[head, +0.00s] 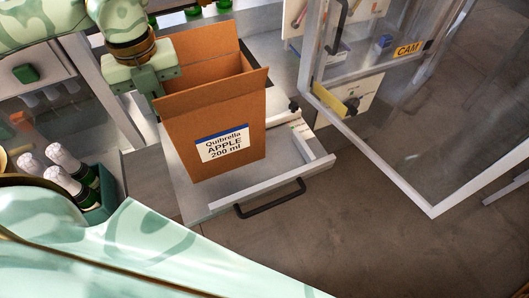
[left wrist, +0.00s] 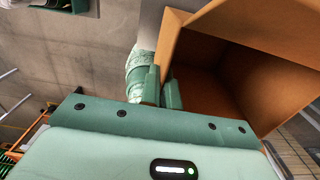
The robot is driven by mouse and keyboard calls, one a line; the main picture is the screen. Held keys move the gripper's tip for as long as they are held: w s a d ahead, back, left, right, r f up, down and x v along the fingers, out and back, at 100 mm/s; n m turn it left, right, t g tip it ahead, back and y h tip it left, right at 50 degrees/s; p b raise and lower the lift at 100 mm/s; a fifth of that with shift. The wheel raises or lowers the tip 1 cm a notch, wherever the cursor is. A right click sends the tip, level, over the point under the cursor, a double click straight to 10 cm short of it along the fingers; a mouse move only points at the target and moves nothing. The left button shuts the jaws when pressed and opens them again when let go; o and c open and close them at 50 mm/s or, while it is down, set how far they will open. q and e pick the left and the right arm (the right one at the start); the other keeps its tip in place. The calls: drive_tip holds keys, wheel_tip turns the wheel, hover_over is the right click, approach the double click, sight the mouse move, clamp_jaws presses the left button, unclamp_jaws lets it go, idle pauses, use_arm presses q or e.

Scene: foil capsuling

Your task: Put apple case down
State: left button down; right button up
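The apple case (head: 215,120) is an open brown cardboard box with a white and blue label reading "Quibrella APPLE 200 ml". It is upright over the light pull-out shelf (head: 222,200); I cannot tell whether its bottom touches the shelf. My left gripper (head: 155,88) is at the case's upper left edge, its fingers closed on the cardboard wall. In the left wrist view the fingers (left wrist: 163,90) meet at the edge of the case (left wrist: 230,75), whose inside looks empty where visible. My right gripper is outside both views.
The shelf has a raised rim and a black handle (head: 270,198) at its front. A glass door (head: 410,110) marked CAM stands open at right. Foil-topped bottles (head: 68,172) stand in a green crate at left. Bare floor (head: 350,240) lies in front.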

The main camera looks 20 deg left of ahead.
use_arm(q)
drive_tip(key=shift+w+d+f+b, duration=0.1)
drive_tip(key=shift+w+d+f, duration=1.5)
drive_tip(key=shift+f, duration=0.55)
drive_tip(key=shift+w+d+f+b, duration=0.1)
drive_tip(key=shift+w+d+f, duration=1.5)
drive_tip(key=shift+f, duration=0.55)
drive_tip(key=shift+w+d+f+b, duration=0.1)
drive_tip(key=shift+w+d+f, duration=1.5)
drive_tip(key=shift+f, duration=0.55)
drive_tip(key=shift+w+f, duration=0.1)
drive_tip(key=shift+f, duration=0.05)
drive_tip(key=c, duration=1.6)
unclamp_jaws()
drive_tip(key=shift+c, duration=0.2)
wheel_tip(320, 180, up, 12)
drive_tip(key=p, duration=0.1)
drive_tip(key=shift+r, duration=0.2)
